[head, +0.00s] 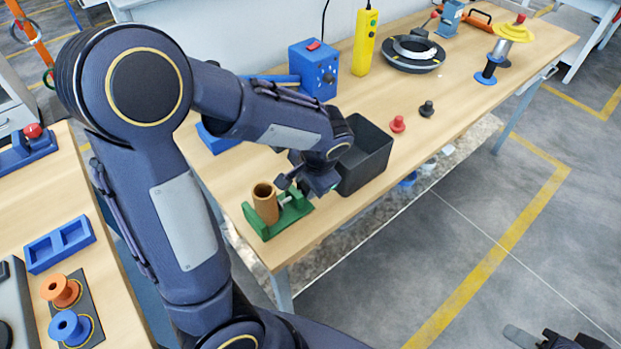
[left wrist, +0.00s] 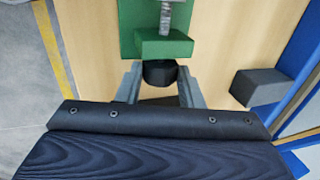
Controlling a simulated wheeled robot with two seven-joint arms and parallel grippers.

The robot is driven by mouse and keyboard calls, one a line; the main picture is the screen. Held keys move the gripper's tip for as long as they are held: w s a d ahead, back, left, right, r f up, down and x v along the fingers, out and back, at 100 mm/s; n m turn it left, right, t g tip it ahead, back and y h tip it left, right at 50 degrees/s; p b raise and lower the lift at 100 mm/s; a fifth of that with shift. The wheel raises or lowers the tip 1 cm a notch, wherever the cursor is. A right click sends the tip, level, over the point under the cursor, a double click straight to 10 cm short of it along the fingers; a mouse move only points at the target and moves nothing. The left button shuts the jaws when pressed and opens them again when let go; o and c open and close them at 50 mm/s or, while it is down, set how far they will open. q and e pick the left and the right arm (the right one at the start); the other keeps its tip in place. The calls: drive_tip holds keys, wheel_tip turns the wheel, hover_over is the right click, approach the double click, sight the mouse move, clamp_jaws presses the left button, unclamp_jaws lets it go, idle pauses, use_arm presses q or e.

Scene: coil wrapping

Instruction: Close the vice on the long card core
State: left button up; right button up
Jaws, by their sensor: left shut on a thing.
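The green vice (head: 255,225) sits near the front left corner of the long table. The brown card core (head: 265,203) stands upright in it, a hollow tube with its open end up. A metal screw (left wrist: 174,18) runs through the green end block (left wrist: 165,46) to a black knob (left wrist: 160,72). My left gripper (left wrist: 160,86) is shut on this knob, one finger on each side of it. In the head view the left gripper (head: 303,188) is at the vice's right end, and the knob is hidden there. My right gripper (head: 555,338) shows partly at the bottom right, its fingers unclear.
A dark open bin (head: 372,158) stands close to the right of my left gripper. A grey block (left wrist: 262,87) lies beside the knob in the left wrist view. A blue box (head: 313,70) and red and black knobbed pieces (head: 398,124) are farther along the table.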

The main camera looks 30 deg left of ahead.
use_arm(q)
drive_tip(key=shift+r+p, duration=0.2)
drive_tip(key=shift+p, duration=0.2)
drive_tip(key=h+p, duration=0.2)
drive_tip(key=p, duration=0.1)
drive_tip(key=shift+a+r+g, duration=0.25)
drive_tip(key=shift+a+g, duration=0.05)
drive_tip(key=shift+g, duration=0.1)
drive_tip(key=shift+w+a+f+h+p, duration=0.15)
drive_tip(key=shift+f+h+p, duration=0.15)
drive_tip(key=shift+h+p, duration=0.3)
drive_tip(key=shift+f+g, duration=0.1)
drive_tip(key=shift+g, duration=0.2)
